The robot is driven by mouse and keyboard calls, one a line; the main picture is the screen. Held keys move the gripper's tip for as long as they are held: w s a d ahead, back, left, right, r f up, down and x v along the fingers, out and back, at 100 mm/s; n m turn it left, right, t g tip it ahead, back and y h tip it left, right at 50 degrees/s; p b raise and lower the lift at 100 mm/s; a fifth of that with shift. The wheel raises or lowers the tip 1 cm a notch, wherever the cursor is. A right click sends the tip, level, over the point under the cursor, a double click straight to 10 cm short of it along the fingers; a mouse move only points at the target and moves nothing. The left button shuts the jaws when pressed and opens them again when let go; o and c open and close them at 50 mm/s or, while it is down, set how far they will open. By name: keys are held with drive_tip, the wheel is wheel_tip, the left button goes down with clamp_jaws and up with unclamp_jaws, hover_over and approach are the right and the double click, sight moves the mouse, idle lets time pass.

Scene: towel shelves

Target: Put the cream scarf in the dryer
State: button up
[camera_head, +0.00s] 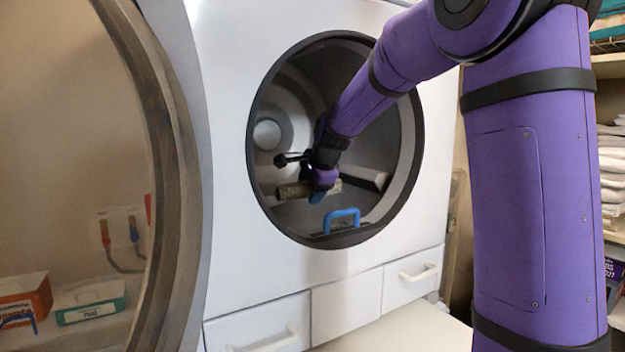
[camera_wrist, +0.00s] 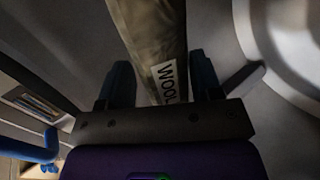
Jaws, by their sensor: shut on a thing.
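The cream scarf (camera_head: 294,190) is a rolled, tan-looking cylinder inside the drum of the white dryer (camera_head: 245,262). In the wrist view the scarf (camera_wrist: 150,40) shows a white label reading "WOOL" and runs up out of the frame. My gripper (camera_head: 319,190) reaches through the round opening and is shut on the scarf. In the wrist view the fingers of my gripper (camera_wrist: 160,88) lie on both sides of the roll. Part of the scarf is hidden behind the gripper.
The round dryer door (camera_head: 180,200) stands open at the left. A blue handle (camera_head: 342,216) stands at the lower rim of the opening. Drawers (camera_head: 412,274) are below. Shelves with folded white towels (camera_head: 612,165) are at the right. The drum around the gripper has free room.

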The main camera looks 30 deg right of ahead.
drive_tip(key=shift+w+f, duration=0.25)
drive_tip(key=shift+f, duration=1.1)
drive_tip(key=shift+w+f, duration=0.2)
drive_tip(key=shift+f, duration=1.15)
drive_tip(key=shift+w+f, duration=0.25)
drive_tip(key=shift+f, duration=1.1)
drive_tip(key=o, duration=1.2)
drive_tip(key=shift+r, duration=0.1)
drive_tip(key=s+a+r+n, duration=0.2)
drive_tip(key=s+r, duration=0.8)
drive_tip(key=r, duration=0.2)
drive_tip(key=s+a+f+n, duration=0.2)
drive_tip(key=s+n, duration=0.3)
drive_tip(key=s, duration=0.4)
drive_tip(key=s+a+f+n+g, duration=0.1)
drive_tip(key=s+n, duration=0.4)
drive_tip(key=s, duration=0.5)
drive_tip(key=s+a+f+n+g, duration=0.1)
drive_tip(key=s+a+f+n, duration=0.2)
drive_tip(key=s+n, duration=0.3)
drive_tip(key=shift+s+a, duration=0.25)
drive_tip(key=shift+s, duration=0.35)
drive_tip(key=shift+s+a, duration=0.25)
drive_tip(key=shift+s, duration=0.35)
drive_tip(key=shift+s+a, duration=0.25)
drive_tip(key=shift+s, duration=0.35)
